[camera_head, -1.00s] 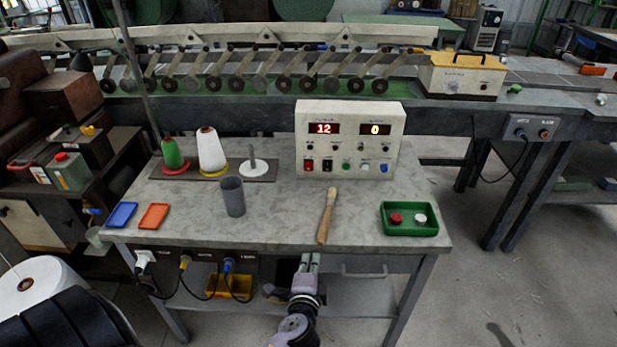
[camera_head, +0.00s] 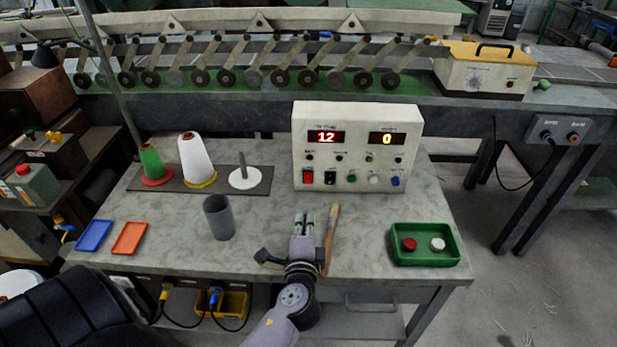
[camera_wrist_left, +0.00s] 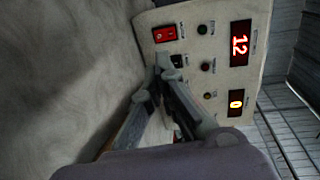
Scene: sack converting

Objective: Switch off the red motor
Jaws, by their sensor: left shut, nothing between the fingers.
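A cream control box (camera_head: 356,147) stands at the back of the table. Its left display (camera_head: 326,137) reads 12 in red and its right display (camera_head: 387,139) reads 0 in yellow. Low on its front are a red rocker switch (camera_head: 308,177) and a black rocker switch (camera_head: 330,177). The red switch shows clearly in the left wrist view (camera_wrist_left: 165,34); the labels are too small to read. My left gripper (camera_head: 304,214) is shut and empty, over the table in front of the box, apart from the switches. My right gripper is not in view.
A wooden-handled brush (camera_head: 332,225) lies close beside my left gripper. A grey cup (camera_head: 218,218) stands to its left, yarn cones (camera_head: 196,158) behind the cup. A green tray (camera_head: 425,228) with a red and a white button sits at the right.

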